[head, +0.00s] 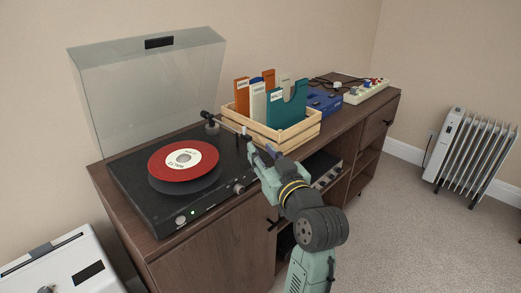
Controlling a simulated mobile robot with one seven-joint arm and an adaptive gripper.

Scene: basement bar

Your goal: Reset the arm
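My gripper (262,151) is at the end of my green and dark grey arm, which reaches up from the bottom of the head view. Its two fingertips look spread apart, with nothing seen between them. It is in front of the wooden crate (271,137) and to the right of the turntable (222,182). The gripper overlaps the front edge of the wooden cabinet (225,240) in the picture. I cannot tell its exact distance from the crate or the turntable.
A red record (170,163) lies on the turntable, whose clear lid (150,85) is raised. The crate holds several upright sleeves. A blue box (323,103) and a power strip (366,91) lie farther back. A radiator (470,150) stands right; carpet (420,235) is clear before it.

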